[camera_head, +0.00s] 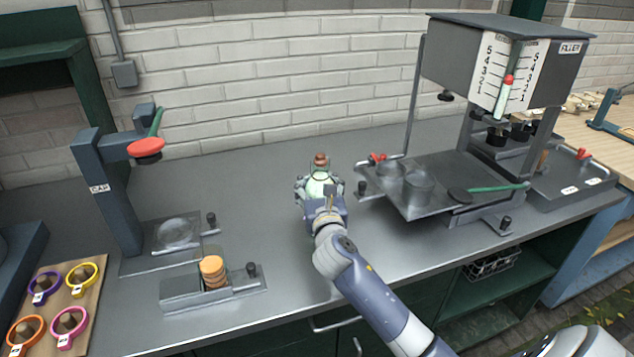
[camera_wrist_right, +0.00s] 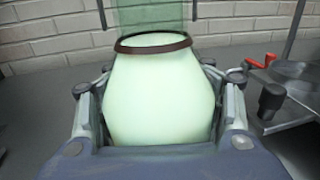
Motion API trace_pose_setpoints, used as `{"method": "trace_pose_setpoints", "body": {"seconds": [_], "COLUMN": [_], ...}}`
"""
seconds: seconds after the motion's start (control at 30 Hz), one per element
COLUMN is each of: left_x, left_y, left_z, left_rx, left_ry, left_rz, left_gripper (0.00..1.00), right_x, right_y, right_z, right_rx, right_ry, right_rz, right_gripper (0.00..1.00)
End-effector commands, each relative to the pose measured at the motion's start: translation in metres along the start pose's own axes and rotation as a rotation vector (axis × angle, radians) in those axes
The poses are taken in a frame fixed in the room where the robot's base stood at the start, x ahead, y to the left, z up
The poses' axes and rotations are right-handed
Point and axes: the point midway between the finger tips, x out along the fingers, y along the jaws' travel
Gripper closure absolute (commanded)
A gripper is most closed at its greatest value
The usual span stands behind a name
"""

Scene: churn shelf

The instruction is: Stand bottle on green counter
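The bottle (camera_head: 319,182) is pale green with a brown stopper and stands upright in the middle of the head view. In the right wrist view the bottle (camera_wrist_right: 160,95) fills the space between the fingers, with a brown ring at its neck and clear green glass above. My right gripper (camera_head: 320,192) is closed around its body, a finger on each side. The counter (camera_head: 270,215) has a grey top and dark green cabinet below. I cannot tell whether the bottle's base touches it. My left gripper is not in view.
A cap press (camera_head: 110,195) and a holder with tan discs (camera_head: 212,272) stand at the left, near a board with colored rings (camera_head: 75,320). A filler machine (camera_head: 500,70) with a tray (camera_head: 430,190) stands at the right. Counter around the bottle is clear.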

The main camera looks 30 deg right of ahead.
Motion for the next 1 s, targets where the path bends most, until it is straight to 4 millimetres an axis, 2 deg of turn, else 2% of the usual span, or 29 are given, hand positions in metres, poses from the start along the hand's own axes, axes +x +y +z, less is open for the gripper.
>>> {"method": "trace_pose_setpoints", "body": {"seconds": [0.03, 0.1, 0.6, 0.77, 1.0], "left_x": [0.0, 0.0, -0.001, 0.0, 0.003], "left_y": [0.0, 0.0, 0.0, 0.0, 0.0], "left_z": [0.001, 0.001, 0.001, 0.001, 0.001], "left_rx": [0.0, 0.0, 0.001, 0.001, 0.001], "left_ry": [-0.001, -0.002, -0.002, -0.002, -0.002], "left_rz": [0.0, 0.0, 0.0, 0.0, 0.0], "left_gripper": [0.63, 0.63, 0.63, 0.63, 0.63], "right_x": [0.0, 0.0, -0.001, -0.019, -0.066], "right_y": [0.0, 0.0, 0.0, 0.001, 0.0], "right_z": [0.0, 0.0, 0.003, 0.001, 0.001], "right_rx": [0.0, 0.0, 0.001, -0.001, 0.001], "right_ry": [0.0, 0.0, 0.0, 0.0, 0.0], "right_rz": [0.0, 0.0, 0.0, 0.002, 0.002], "right_gripper": [0.35, 0.25, 0.25, 0.25, 0.25]}}
